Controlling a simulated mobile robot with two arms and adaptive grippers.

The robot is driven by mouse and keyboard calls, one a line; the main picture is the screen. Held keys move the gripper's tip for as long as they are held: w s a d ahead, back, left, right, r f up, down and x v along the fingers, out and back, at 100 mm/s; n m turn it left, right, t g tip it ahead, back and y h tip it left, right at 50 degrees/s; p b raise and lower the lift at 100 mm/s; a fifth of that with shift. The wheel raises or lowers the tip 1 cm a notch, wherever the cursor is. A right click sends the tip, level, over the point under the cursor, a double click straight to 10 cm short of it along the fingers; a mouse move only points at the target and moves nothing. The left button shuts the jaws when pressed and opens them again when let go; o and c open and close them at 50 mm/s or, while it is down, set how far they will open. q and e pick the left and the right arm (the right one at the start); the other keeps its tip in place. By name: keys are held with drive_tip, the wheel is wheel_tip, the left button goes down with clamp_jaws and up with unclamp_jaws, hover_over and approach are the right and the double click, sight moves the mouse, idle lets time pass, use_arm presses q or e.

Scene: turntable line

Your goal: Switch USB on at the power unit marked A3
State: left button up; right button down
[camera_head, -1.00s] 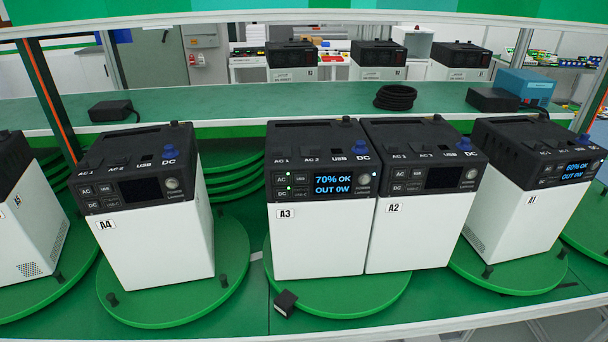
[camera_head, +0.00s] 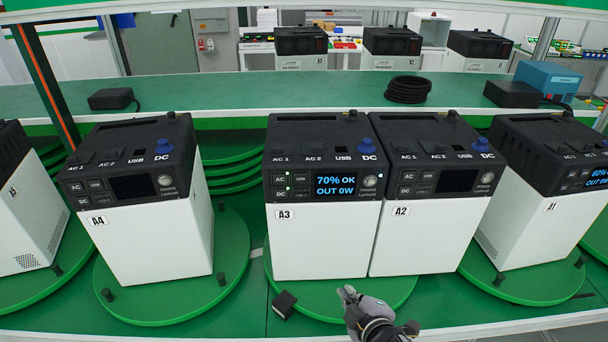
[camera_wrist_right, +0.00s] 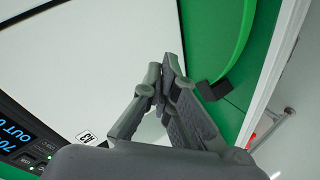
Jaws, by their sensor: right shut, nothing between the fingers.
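The power unit marked A3 (camera_head: 322,240) stands on a green turntable in the head view, a white box with a black top. Its front panel has small AC, DC and USB buttons; the USB button (camera_head: 300,179) is left of the lit screen (camera_head: 336,186), which reads 70% OK, OUT 0W. Small green lights show near the AC button. My right gripper (camera_head: 347,292) is shut and empty, low in front of A3. In the right wrist view the closed fingers (camera_wrist_right: 167,75) are before A3's white front, with its label (camera_wrist_right: 86,137) and screen (camera_wrist_right: 14,137) at lower left. My left gripper is not in view.
Unit A2 (camera_head: 420,240) stands right beside A3 with a dark screen. Unit A4 (camera_head: 150,240) is at left, also dark, and A1 (camera_head: 525,215) is at right, lit. A small black block (camera_head: 284,304) lies at the turntable's front edge.

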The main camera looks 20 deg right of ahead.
sight(301, 178)
drive_tip(key=a+r+n+t+y, duration=0.3)
drive_tip(key=a+r+n+y, duration=0.2)
drive_tip(key=r+n, duration=0.4)
drive_tip(key=w+a+r+n+t+y, duration=0.1)
drive_tip(key=a+r+n+t+y, duration=0.2)
drive_tip(key=r+n, duration=0.7)
wheel_tip(301, 178, up, 4)
drive_tip(key=a+y, duration=0.2)
drive_tip(key=shift+a+y, duration=0.3)
drive_tip(key=shift+a, duration=0.05)
drive_tip(key=shift+w+f, duration=0.1)
drive_tip(key=shift+w, duration=0.1)
drive_tip(key=w+d, duration=0.2)
drive_tip(key=w, duration=0.6)
drive_tip(key=shift+d+p, duration=0.25)
drive_tip(key=shift+p, duration=0.05)
drive_tip(key=shift+w, duration=0.25)
drive_tip(key=shift+w+d, duration=0.1)
drive_tip(key=shift+w, duration=0.15)
